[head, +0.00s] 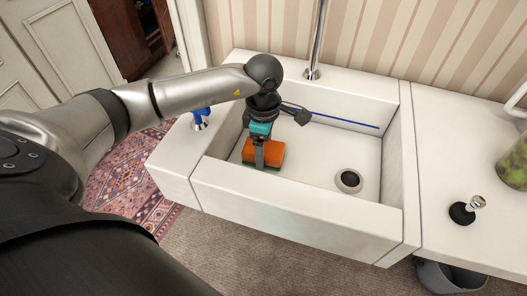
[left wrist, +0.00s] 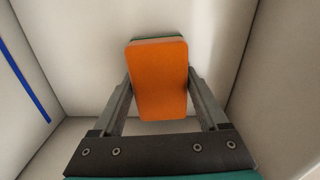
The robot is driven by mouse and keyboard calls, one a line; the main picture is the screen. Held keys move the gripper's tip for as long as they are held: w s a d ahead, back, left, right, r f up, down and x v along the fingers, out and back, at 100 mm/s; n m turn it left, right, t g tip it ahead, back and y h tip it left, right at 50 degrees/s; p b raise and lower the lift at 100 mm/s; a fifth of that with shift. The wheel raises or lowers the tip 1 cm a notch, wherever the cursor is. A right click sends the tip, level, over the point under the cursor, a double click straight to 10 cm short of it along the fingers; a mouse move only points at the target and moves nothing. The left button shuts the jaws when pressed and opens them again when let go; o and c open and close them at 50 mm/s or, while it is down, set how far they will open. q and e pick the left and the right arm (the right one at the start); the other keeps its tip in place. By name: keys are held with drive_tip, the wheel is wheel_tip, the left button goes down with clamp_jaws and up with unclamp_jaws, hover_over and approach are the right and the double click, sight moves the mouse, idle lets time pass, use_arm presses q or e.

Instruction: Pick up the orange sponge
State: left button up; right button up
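The orange sponge (head: 272,152) is inside the white sink at its left end, with a green layer on its underside. My left gripper (head: 260,163) reaches down into the sink, one finger in front of the sponge. In the left wrist view the sponge (left wrist: 160,80) sits between the two fingertips of the left gripper (left wrist: 159,74). The fingertips meet its two long sides with no clear gap, so the gripper looks shut on it. The sponge appears at or very near the sink floor; its underside contact is hidden. My right gripper is not in view.
The sink (head: 300,208) has raised walls around the gripper, a drain (head: 348,181) and a tall tap (head: 316,45). A blue stick with a dark head (head: 345,122) lies behind the gripper. A blue-handled item (head: 200,118) stands on the left ledge. A black-and-silver stopper (head: 463,213) is on the right counter.

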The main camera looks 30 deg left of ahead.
use_arm(q)
drive_tip(key=c, duration=0.9)
drive_tip(key=shift+o, duration=0.2)
drive_tip(key=shift+r, duration=0.2)
